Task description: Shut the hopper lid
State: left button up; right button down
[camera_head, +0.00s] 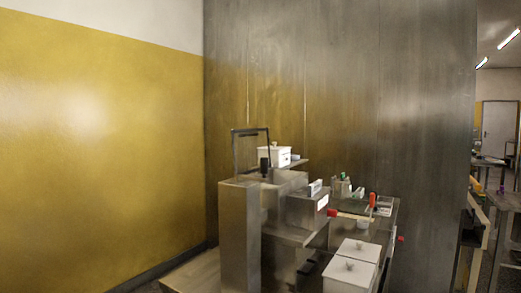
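A steel machine (240,235) with a stepped top stands in the middle of the view, some way off. A dark, thin upright frame (251,131) rises from its top at the back left; it looks like the hopper lid standing open, but it is too small to be sure. A small black part (264,166) shows at the frame's lower right. The inside of the hopper is hidden from here. Neither of my grippers is in view.
White lidded boxes (349,274) stand at the front right of the machine, and another white box (273,155) sits behind its top. A bench (384,214) with several small items adjoins on the right. A yellow wall (95,150) bounds the left.

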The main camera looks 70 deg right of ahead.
aim_at(242, 130)
jog(key=i+z, duration=0.7)
jog(key=i+j+z, duration=0.15)
jog(key=z, duration=0.2)
jog(key=i+j+z, duration=0.1)
jog(key=i+z, duration=0.15)
jog(key=z, duration=0.2)
jog(key=i+j+z, duration=0.15)
jog(key=z, duration=0.25)
jog(key=i+j+z, duration=0.25)
jog(key=z, duration=0.2)
jog(key=i+j+z, duration=0.2)
jog(key=j+z, duration=0.25)
jog(key=i+j+z, duration=0.1)
jog(key=j+z, duration=0.15)
jog(key=z, duration=0.2)
jog(key=i+j+z, duration=0.15)
jog(key=j+z, duration=0.5)
jog(key=i+j, duration=0.05)
jog(key=j, duration=0.05)
